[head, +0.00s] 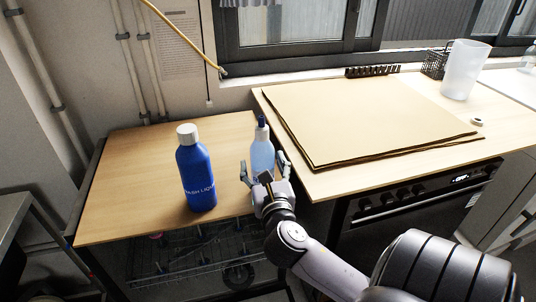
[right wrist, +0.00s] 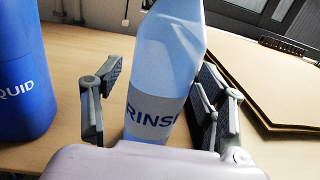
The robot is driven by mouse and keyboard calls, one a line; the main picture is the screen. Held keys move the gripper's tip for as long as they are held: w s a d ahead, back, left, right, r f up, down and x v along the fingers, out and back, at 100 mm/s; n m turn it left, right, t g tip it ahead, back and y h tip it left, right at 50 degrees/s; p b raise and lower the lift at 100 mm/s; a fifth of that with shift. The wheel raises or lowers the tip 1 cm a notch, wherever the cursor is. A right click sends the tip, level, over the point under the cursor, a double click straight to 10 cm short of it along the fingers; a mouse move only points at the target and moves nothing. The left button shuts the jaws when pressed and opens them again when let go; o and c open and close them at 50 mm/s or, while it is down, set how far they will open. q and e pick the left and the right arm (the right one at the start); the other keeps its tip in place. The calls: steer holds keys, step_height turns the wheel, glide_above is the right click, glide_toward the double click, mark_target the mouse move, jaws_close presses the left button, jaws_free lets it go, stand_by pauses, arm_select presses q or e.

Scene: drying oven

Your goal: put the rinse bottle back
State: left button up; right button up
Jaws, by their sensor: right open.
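The rinse bottle (head: 262,155) is pale blue with a dark blue cap and stands upright on the left wooden table top. In the right wrist view the rinse bottle (right wrist: 165,75) shows a grey label with the letters "RINS". My right gripper (head: 265,172) is open in front of it, with one finger on each side. In the right wrist view the right gripper's fingers (right wrist: 158,100) flank the bottle, with a gap visible on the left; contact on the right is hard to tell. My left gripper is not in view.
A blue wash liquid bottle (head: 196,175) stands left of the rinse bottle. Right of it are stacked brown boards (head: 365,115) on a counter above an oven (head: 420,195). A clear jug (head: 465,70) stands at the back right. The table's left part is clear.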

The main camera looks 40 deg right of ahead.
steer(key=p+v, duration=0.1)
steer(key=v, duration=1)
steer(key=shift+p, duration=0.3)
steer(key=shift+s, duration=0.1)
